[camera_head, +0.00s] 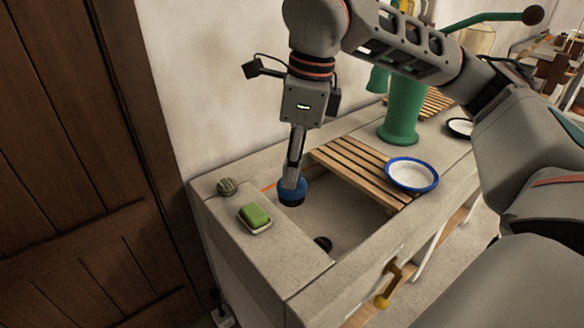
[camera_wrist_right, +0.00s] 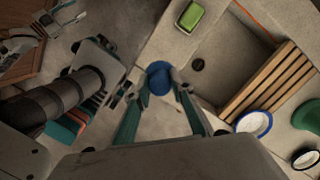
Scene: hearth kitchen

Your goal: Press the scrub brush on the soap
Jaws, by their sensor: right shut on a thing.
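My right gripper (camera_head: 297,170) points down over the near-left part of the stone sink and is shut on the scrub brush (camera_head: 292,191), which has a blue body and dark bristles underneath. In the right wrist view the blue top of the brush (camera_wrist_right: 158,79) sits between the fingertips. The green soap (camera_head: 255,215) lies on a small white dish (camera_head: 254,229) on the sink's left ledge. The brush is apart from the soap, up and to its right. The soap also shows at the top of the wrist view (camera_wrist_right: 191,16). My left gripper (camera_wrist_right: 62,14) seems to show only at the wrist view's upper left.
A round striped scrubber (camera_head: 227,187) sits behind the soap. A wooden slatted rack (camera_head: 357,172) spans the basin, with a blue-rimmed white dish (camera_head: 412,174) at its right end. A green pump (camera_head: 401,112) stands behind. The ledge in front of the soap is clear.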

